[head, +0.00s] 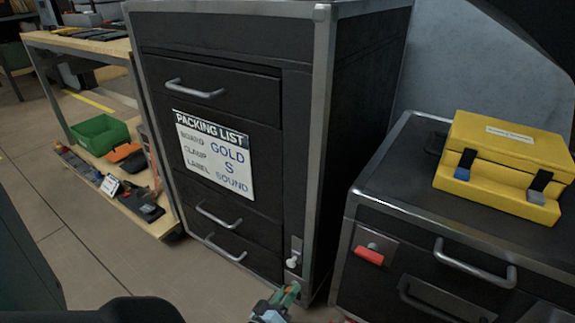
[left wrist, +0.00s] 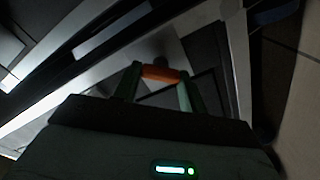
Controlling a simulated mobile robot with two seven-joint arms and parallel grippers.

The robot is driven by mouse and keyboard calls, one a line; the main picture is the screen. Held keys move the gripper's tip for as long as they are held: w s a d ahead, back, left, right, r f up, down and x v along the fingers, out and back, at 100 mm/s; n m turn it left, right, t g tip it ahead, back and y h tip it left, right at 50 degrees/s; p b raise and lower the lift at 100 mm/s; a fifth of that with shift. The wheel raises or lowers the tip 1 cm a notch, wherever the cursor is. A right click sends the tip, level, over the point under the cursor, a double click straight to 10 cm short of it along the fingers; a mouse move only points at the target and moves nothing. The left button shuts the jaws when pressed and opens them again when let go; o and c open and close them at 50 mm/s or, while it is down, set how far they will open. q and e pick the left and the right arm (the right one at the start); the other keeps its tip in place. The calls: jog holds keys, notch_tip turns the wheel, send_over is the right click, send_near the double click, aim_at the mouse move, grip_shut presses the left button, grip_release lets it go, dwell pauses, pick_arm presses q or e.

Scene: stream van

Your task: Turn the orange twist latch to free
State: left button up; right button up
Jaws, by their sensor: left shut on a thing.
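The orange twist latch (left wrist: 161,73) shows in the left wrist view as a short orange bar between the two green fingertips. My left gripper (left wrist: 158,82) is shut on it. In the head view my left gripper (head: 287,296) is at the bottom, by the lower right corner of the tall black cabinet (head: 265,235). The orange latch cannot be made out there. My right gripper is in neither view.
A pale latch (head: 292,262) sits just above my left gripper. A red latch (head: 370,255) is on the low black cabinet (head: 400,200) at right, under a yellow case (head: 500,155). A wooden shelf (head: 150,225) with a green bin (head: 98,135) stands at left. Floor is open between.

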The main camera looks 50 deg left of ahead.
pick_arm(q)
jog(key=n+b, duration=0.2)
jog(key=n, duration=0.5)
jog(key=shift+f+n, duration=0.1)
jog(key=shift+n, duration=0.3)
dwell(0.4)
jog(key=o, duration=1)
